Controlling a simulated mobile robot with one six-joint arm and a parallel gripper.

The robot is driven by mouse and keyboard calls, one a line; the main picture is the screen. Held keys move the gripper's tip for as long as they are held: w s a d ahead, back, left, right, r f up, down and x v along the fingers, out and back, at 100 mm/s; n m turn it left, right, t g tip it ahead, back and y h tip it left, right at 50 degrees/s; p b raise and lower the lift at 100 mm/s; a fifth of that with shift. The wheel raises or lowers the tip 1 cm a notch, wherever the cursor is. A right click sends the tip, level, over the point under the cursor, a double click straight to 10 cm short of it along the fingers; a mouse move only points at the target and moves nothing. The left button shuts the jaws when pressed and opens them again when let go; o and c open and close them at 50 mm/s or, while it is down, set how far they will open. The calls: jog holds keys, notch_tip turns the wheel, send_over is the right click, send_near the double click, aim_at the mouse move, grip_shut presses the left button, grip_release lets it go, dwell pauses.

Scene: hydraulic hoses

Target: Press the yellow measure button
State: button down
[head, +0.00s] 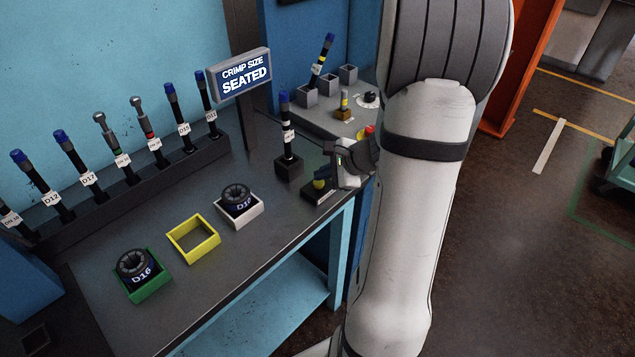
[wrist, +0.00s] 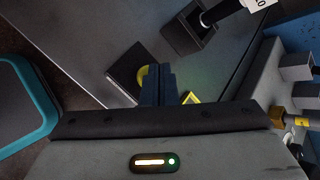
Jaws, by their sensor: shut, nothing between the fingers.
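The yellow measure button (head: 319,184) sits on a small dark box (head: 312,193) near the right front corner of the bench. In the wrist view the button (wrist: 143,76) shows as a yellow curve beside my fingers, which hide the rest of it. My gripper (head: 328,174) is shut and empty, with its fingertips right at the button. The fingers (wrist: 158,84) look dark in the wrist view. I cannot tell whether they touch the button. A sign (head: 241,75) reads "CRIMP SIZE SEATED".
A hose with a blue end (head: 287,130) stands in a dark block just left of my gripper. A rack of labelled hoses (head: 120,190) lines the wall. Green (head: 148,293), yellow (head: 193,259) and white (head: 240,218) trays lie on the bench. A red button (head: 369,130) is behind my gripper.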

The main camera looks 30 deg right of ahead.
aim_at(323, 183)
jog(key=shift+f+b, duration=0.45)
jog(key=shift+b, duration=0.05)
dwell(0.4)
jog(key=shift+r, duration=0.1)
jog(key=shift+r+p, duration=0.55)
jog(key=shift+r, duration=0.25)
jog(key=shift+r+p, duration=1.85)
jog(key=shift+r, duration=0.7)
jog(key=shift+f, duration=0.1)
